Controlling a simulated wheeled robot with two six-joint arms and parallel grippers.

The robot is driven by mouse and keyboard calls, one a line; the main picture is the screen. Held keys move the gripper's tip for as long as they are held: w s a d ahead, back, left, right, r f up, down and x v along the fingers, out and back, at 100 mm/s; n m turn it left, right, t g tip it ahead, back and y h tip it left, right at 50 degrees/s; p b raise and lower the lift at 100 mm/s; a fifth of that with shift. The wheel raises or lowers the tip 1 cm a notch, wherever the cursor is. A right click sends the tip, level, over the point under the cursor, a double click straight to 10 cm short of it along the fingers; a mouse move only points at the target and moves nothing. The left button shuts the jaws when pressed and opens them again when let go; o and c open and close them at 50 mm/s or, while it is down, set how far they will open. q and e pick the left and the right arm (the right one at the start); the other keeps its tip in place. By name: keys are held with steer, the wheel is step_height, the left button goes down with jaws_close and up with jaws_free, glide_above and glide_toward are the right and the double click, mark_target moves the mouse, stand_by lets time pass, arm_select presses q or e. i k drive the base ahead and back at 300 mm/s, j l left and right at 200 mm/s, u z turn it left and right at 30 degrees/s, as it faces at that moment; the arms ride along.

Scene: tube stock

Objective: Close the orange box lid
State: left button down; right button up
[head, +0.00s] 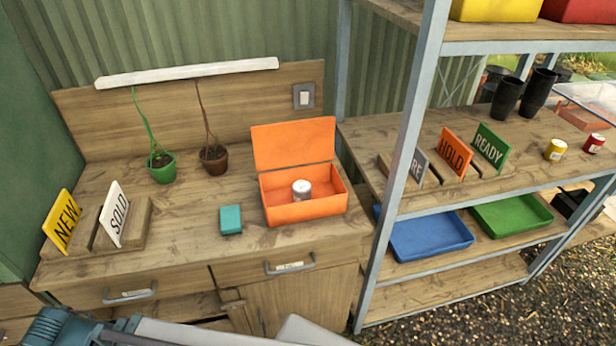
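The orange box (306,209) stands on the wooden workbench with its lid (294,144) raised open, hinged along the back edge. A small white can (301,189) stands inside the box. Parts of my own arm show along the bottom left edge of the head view, away from the box. Neither gripper's fingertips show in the frame.
A teal block (231,220) lies left of the box on the bench (190,221). NEW (63,222) and SOLD (114,214) signs stand at left. A metal shelf post (402,160) rises at right.

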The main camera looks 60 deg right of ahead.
mark_target(276, 145)
steer(key=z, duration=2.1)
